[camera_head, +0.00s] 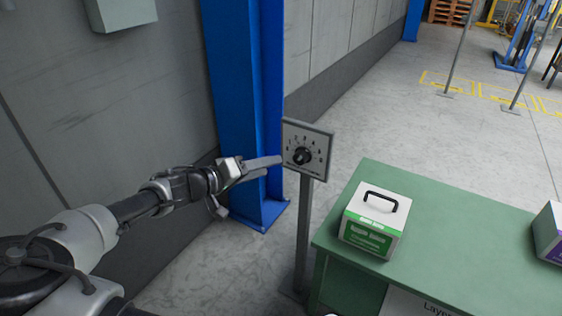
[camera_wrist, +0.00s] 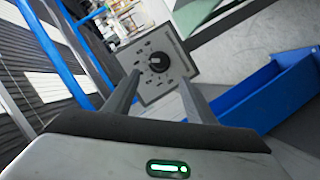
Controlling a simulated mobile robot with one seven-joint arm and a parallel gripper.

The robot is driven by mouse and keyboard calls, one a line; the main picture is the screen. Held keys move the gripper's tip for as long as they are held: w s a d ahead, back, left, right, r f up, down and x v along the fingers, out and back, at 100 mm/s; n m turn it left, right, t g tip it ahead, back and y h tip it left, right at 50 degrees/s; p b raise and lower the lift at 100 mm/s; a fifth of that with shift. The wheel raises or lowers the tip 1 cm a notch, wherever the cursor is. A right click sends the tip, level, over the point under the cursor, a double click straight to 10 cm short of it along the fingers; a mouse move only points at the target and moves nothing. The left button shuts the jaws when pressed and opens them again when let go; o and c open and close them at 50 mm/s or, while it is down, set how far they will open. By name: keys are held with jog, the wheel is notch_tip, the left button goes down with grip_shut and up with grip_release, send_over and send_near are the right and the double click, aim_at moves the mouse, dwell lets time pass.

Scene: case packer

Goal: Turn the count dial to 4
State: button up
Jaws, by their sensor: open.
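The count dial (camera_head: 302,156) is a black round knob on a grey square panel (camera_head: 318,135) on a post, with small marks around the knob. In the wrist view the dial (camera_wrist: 157,62) sits ahead, between and beyond my fingertips, on its tilted panel (camera_wrist: 150,95). My gripper (camera_head: 278,161) is just left of the panel in the head view. In the wrist view my gripper (camera_wrist: 160,84) is open and empty, its two fingers spread on either side of the dial and apart from it. The numbers and the pointer setting are too small to read.
A green table (camera_head: 450,240) stands right of the post, bearing a white and green box with a black handle (camera_head: 375,222) and a purple and white box (camera_head: 551,232). A blue column (camera_head: 235,100) and grey wall stand behind my arm.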

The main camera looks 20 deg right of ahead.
jog(key=v, duration=0.6)
dwell(0.3)
jog(key=s+d+f+g+y, duration=0.2)
jog(key=s+g+y, duration=0.1)
jog(key=s+y, duration=0.25)
jog(key=s+d+f+g+y, duration=0.1)
jog(key=s+f+g+y, duration=0.2)
jog(key=s, duration=0.4)
jog(key=s+a+r+n+t+y, duration=0.1)
jog(key=s+r+n+t+y, duration=0.15)
jog(key=s+r, duration=0.55)
jog(key=s+a+r+n+t+y, duration=0.1)
jog(key=s+r+t+y, duration=0.3)
jog(key=r, duration=0.7)
notch_tip(320, 180, up, 14)
jog(key=h+p, duration=0.1)
jog(key=p, duration=1.4)
jog(key=shift+s+a+r, duration=0.15)
jog(key=shift+s+a, duration=0.1)
jog(key=shift+s, duration=0.15)
